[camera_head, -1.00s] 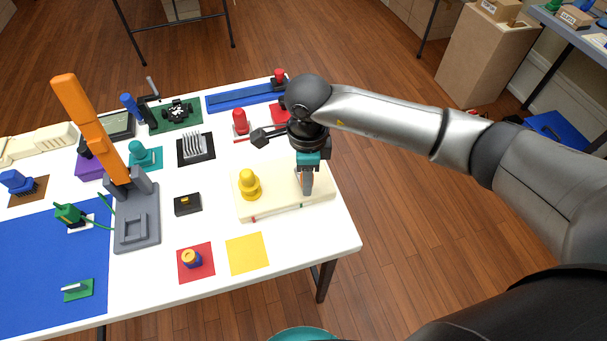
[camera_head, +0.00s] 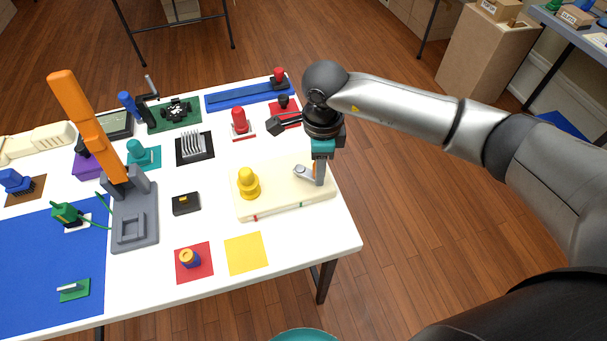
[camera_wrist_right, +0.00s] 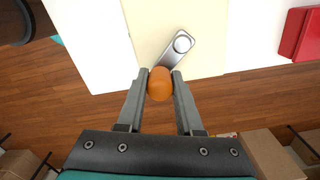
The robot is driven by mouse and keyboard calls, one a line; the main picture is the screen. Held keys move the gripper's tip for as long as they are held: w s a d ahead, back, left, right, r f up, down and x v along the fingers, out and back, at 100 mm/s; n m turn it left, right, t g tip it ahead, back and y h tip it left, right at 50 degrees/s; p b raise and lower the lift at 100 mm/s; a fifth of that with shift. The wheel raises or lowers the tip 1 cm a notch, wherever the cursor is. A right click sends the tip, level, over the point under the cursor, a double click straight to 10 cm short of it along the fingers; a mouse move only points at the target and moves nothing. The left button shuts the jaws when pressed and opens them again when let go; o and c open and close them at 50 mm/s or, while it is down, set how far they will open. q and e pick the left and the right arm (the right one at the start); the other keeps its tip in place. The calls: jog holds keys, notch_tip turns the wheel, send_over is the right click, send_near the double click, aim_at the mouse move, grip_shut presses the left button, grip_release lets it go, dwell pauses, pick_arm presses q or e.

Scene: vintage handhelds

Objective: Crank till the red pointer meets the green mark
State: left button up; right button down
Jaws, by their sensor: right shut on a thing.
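The crank is a silver arm (camera_head: 303,171) with an orange knob (camera_wrist_right: 160,84), mounted on a cream board (camera_head: 272,206) at the table's near right corner. My right gripper (camera_head: 319,183) is shut on the orange knob; in the right wrist view (camera_wrist_right: 160,78) the fingers press on both its sides. The silver arm in that view (camera_wrist_right: 178,47) runs up and right from the knob to its pivot. The small red pointer (camera_head: 255,217) is on the board's front edge, left of and apart from the green mark (camera_head: 301,204). My left gripper is out of view.
A yellow knob (camera_head: 248,184) stands on the same board, left of the crank. A yellow square (camera_head: 245,253) and a red square with a blue-and-yellow knob (camera_head: 190,258) lie in front. A black box (camera_head: 186,204) is to the left. The table edge is close on the right.

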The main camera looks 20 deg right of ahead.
jog(key=shift+w+d+b, duration=0.25)
jog(key=shift+w, duration=0.2)
jog(key=shift+w+d+b, duration=0.2)
jog(key=shift+w, duration=0.25)
jog(key=shift+w+f+b, duration=0.15)
jog(key=shift+w+b, duration=0.6)
jog(key=shift+w, duration=0.05)
jog(key=shift+w+b, duration=0.3)
jog(key=shift+w, duration=0.2)
jog(key=shift+w+a, duration=0.1)
